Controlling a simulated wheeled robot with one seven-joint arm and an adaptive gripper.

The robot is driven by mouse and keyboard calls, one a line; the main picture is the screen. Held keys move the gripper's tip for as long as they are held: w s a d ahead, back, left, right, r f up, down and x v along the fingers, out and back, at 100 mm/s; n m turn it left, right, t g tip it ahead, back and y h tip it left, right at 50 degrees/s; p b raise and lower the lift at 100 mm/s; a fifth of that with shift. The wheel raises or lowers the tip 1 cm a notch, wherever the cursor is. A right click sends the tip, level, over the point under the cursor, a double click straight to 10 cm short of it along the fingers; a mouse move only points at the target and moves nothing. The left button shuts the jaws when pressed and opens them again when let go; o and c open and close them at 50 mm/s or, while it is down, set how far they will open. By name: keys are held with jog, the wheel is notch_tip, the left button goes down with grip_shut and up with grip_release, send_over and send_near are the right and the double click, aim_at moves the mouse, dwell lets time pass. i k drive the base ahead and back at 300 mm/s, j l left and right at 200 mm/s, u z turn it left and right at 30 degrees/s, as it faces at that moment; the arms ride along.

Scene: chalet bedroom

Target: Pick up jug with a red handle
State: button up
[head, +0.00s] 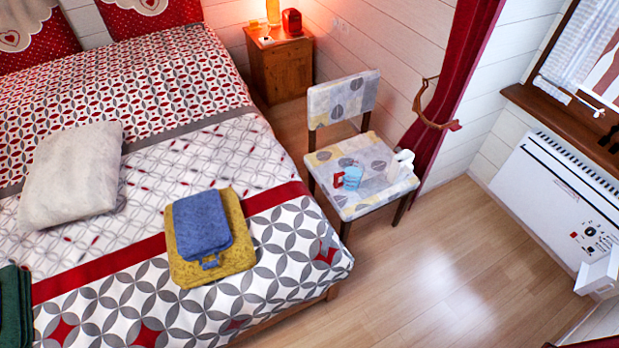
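A small light-blue jug (352,178) with a red handle on its left side stands on the seat of the patterned chair (350,207). A white jug-like object (401,164) stands on the same seat, to the right and slightly behind the blue jug, with a gap between them. My gripper is not in view.
The bed (90,265) fills the left, with a folded blue towel (202,222) on a yellow one. A wooden nightstand (283,68) stands behind the chair, and a red curtain (452,85) hangs to its right. The wooden floor (440,260) in front of the chair is clear.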

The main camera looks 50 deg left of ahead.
aim_at(352, 173)
jog(key=j+u, duration=0.15)
jog(key=u, duration=1.3)
jog(key=i+l, duration=0.05)
jog(key=l, duration=0.05)
